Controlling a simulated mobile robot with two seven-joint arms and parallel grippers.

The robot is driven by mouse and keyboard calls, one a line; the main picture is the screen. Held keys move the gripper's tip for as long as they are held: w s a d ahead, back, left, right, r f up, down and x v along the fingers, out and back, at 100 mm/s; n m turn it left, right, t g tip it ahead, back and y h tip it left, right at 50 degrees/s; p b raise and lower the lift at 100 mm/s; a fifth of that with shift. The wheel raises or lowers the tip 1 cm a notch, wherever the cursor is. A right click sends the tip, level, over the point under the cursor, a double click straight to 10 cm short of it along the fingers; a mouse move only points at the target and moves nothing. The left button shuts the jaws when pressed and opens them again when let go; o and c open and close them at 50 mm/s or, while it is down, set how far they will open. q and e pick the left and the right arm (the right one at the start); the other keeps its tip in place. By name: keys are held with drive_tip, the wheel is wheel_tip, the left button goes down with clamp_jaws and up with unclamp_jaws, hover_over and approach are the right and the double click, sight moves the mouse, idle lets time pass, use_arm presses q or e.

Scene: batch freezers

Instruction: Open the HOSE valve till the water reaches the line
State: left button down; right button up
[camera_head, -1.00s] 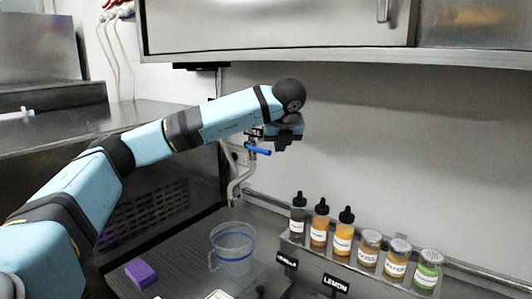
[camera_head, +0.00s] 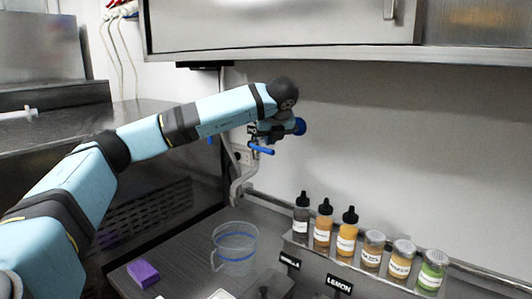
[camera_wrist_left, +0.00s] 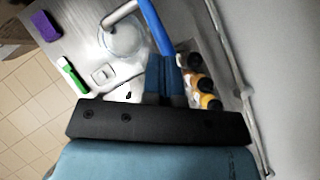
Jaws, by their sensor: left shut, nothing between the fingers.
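A clear jug (camera_head: 234,262) with a blue line around it stands on the counter. It also shows in the wrist view (camera_wrist_left: 124,42); I cannot make out a water level in it. Above it a bent grey pipe (camera_head: 240,185) comes down the wall, with a blue valve lever (camera_head: 262,149) at its top. A label beside the valve is mostly hidden by my wrist. My left gripper (camera_head: 268,136) is at the valve, just above the lever. In the wrist view its blue fingers (camera_wrist_left: 162,72) are shut and empty close to the lever (camera_wrist_left: 155,25); contact is unclear. My right gripper is out of view.
Several bottles and jars (camera_head: 346,232) stand in a rack right of the jug. A purple sponge (camera_head: 143,273) lies left of it. A steel cabinet (camera_head: 280,25) hangs above the arm. A green-and-white tool (camera_wrist_left: 72,76) lies near the sponge.

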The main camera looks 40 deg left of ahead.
sight(266, 150)
use_arm(q)
drive_tip(key=shift+x, duration=1.8)
drive_tip(key=shift+a+f, duration=0.1)
drive_tip(key=shift+f, duration=0.1)
wheel_tip(266, 150, down, 4)
drive_tip(key=b, duration=0.4)
drive_tip(key=shift+f, duration=0.1)
